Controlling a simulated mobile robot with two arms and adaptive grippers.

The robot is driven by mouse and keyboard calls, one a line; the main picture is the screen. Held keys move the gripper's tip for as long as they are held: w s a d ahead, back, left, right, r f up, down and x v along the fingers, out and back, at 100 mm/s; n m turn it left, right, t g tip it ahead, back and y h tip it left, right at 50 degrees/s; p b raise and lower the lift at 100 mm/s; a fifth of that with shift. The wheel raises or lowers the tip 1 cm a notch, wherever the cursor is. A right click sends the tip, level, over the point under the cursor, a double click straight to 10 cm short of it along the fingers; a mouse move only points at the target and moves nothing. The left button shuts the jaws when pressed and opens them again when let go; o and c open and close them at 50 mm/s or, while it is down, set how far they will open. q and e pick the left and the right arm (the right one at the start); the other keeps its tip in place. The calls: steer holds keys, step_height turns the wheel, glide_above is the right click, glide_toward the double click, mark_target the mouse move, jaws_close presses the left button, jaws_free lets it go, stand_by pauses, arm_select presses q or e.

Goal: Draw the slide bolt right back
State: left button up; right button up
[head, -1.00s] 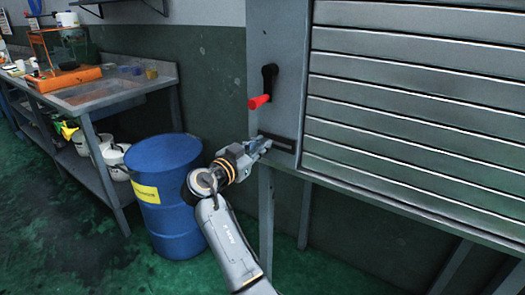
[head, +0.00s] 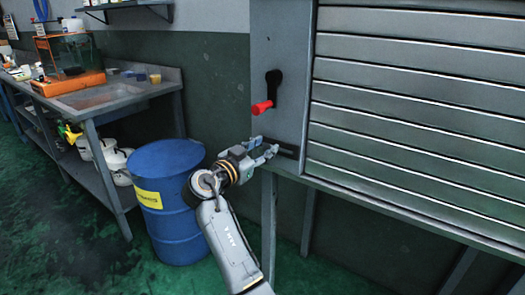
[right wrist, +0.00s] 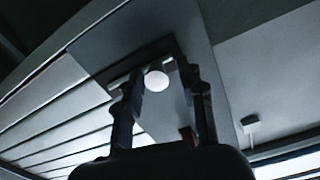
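The slide bolt's dark slot plate (head: 284,148) lies at the bottom of the grey panel left of the slatted shutter. In the right wrist view a round pale knob (right wrist: 157,80) shows between my fingers, seemingly the bolt's knob. My right gripper (head: 267,149) is at the left end of the slot plate and hides part of it. In the right wrist view my right gripper (right wrist: 163,76) is open, with a finger on each side of the knob. I cannot tell whether either finger touches it. My left gripper is not in view.
A black lever with a red grip (head: 262,107) sits on the panel just above my right gripper. The slatted shutter (head: 420,110) fills the right. A blue drum (head: 170,165) and a workbench (head: 110,95) stand to the left.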

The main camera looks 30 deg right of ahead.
mark_target(272, 111)
step_height(272, 111, up, 9)
steer(key=shift+r, duration=0.1)
stand_by(0.7)
